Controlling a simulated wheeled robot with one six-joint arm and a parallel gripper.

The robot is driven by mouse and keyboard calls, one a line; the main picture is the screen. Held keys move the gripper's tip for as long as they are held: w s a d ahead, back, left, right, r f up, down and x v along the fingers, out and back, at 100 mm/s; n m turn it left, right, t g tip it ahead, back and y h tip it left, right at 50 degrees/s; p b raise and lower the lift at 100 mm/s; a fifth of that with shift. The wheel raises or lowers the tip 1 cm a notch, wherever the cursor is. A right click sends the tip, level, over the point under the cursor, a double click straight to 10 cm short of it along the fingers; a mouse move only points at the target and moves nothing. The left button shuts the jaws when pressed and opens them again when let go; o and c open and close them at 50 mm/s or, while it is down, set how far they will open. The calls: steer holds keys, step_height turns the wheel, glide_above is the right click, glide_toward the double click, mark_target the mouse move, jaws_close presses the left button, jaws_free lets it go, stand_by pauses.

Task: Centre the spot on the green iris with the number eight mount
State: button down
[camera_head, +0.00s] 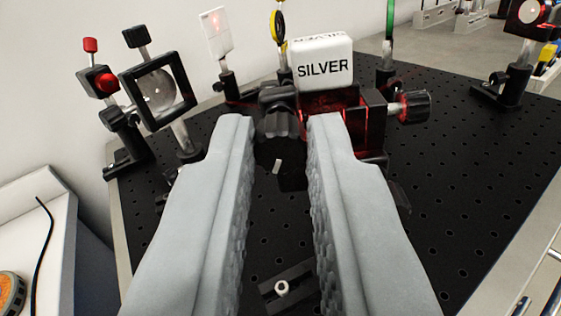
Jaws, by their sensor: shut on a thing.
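My gripper (280,122) reaches forward with its two grey fingers on either side of a black knob (278,152), shut on it. The knob belongs to a black mount (345,118) lit red, under a white block labelled SILVER (324,68). A second black knob (415,106) sticks out at the mount's right. I see no number eight on it. A green upright part (390,22) stands behind on a black post holder (385,78); its top is cut off, and I cannot tell if it is the green iris. A white card (216,34) at the back left shows a faint red spot.
A framed round lens (158,88) and a red-knobbed part (104,82) stand at the left. A yellow-ringed part (278,24) stands behind the mount. A dark mount with a red-lit disc (528,14) stands far right. The black breadboard (450,190) is clear at the right front.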

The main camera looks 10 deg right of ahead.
steer(key=shift+m, duration=1.5)
steer(key=c, duration=1.4)
jaws_free()
steer(key=shift+o, duration=0.2)
steer(key=v, duration=1.7)
steer(key=shift+s, duration=0.25)
steer(key=shift+r, duration=0.1)
